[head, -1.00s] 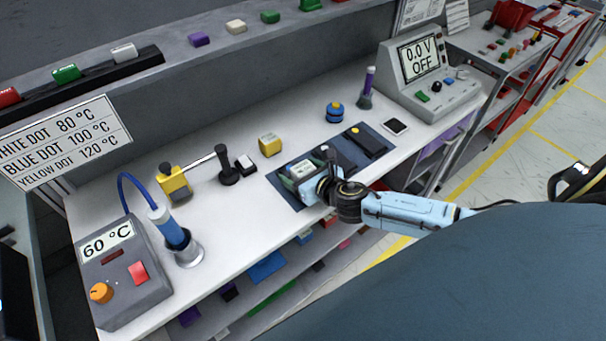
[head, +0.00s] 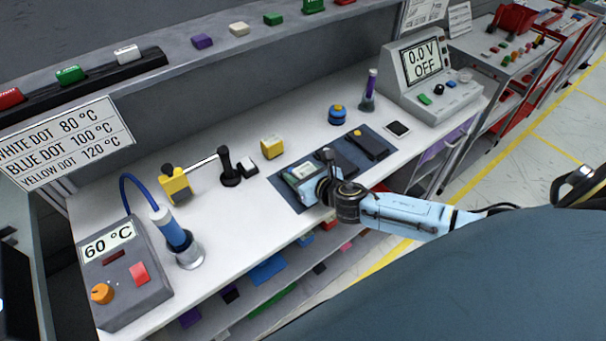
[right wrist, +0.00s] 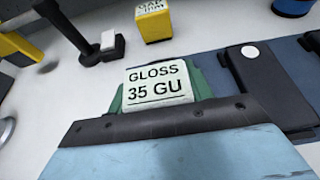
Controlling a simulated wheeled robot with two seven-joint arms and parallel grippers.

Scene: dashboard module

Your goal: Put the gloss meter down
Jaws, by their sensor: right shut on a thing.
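The gloss meter (right wrist: 157,84) is a green device with a white label reading "GLOSS 35 GU" in the right wrist view. In the head view the gloss meter (head: 299,172) is at the left end of a dark blue mat (head: 284,188) on the bench. My right gripper (head: 318,186) is shut on it, at its near side. The gripper body hides the meter's lower part, so I cannot tell whether it touches the mat. My left gripper is not identifiable in the head view.
Dark devices (head: 368,145) lie on the mat to the right of the meter. A yellow block (head: 272,147) stands behind it. A blue round pot (head: 337,114) is farther back. A heat station reading 60 °C (head: 122,272) stands at left. Bare bench lies left of the mat.

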